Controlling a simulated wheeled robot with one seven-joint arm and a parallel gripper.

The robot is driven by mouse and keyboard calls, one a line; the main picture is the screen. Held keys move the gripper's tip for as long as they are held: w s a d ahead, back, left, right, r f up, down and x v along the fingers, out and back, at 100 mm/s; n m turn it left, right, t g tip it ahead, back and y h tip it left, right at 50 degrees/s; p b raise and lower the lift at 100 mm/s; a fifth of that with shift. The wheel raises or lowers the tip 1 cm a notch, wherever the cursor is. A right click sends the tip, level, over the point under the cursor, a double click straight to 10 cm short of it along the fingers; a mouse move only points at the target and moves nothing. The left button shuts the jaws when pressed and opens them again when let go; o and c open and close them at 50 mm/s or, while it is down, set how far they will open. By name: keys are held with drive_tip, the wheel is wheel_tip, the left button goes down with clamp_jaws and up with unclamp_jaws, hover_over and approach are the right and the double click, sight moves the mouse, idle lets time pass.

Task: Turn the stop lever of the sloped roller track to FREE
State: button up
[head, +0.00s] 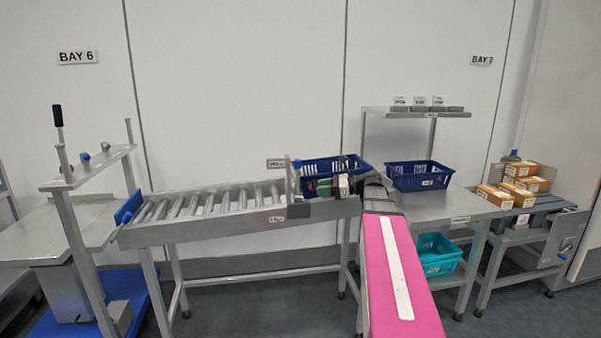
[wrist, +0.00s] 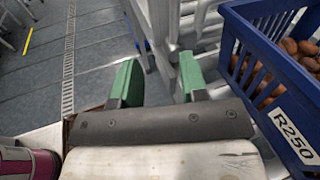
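The sloped roller track (head: 214,205) runs across the middle of the head view, its rollers bare on the left. Near its right end stands an upright with a blue knob (head: 298,164), which seems to be the stop lever; a small plate (head: 276,163) shows beside it, its word too small to read surely. My gripper (head: 317,187) is at the track's right end, just right of that upright. In the wrist view its two green fingers (wrist: 158,80) are apart with nothing held between them. Metal bars and a small blue part (wrist: 149,62) show beyond the fingers; contact cannot be told.
A blue crate (head: 334,164) stands on the track behind my gripper; in the wrist view the crate (wrist: 245,68) holds dates, labelled R250, close to the right finger. Another blue crate (head: 420,177) is on the right table, with a teal crate (head: 437,254) below.

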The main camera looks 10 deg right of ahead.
wheel_tip(320, 180, up, 5)
drive_tip(key=w+d+m+y, duration=0.1)
drive_tip(key=d+y, duration=0.1)
drive_tip(key=x, duration=1)
drive_tip(key=shift+w+t, duration=0.3)
drive_tip(key=shift+w, duration=0.1)
clamp_jaws()
drive_tip(key=shift+s, duration=0.1)
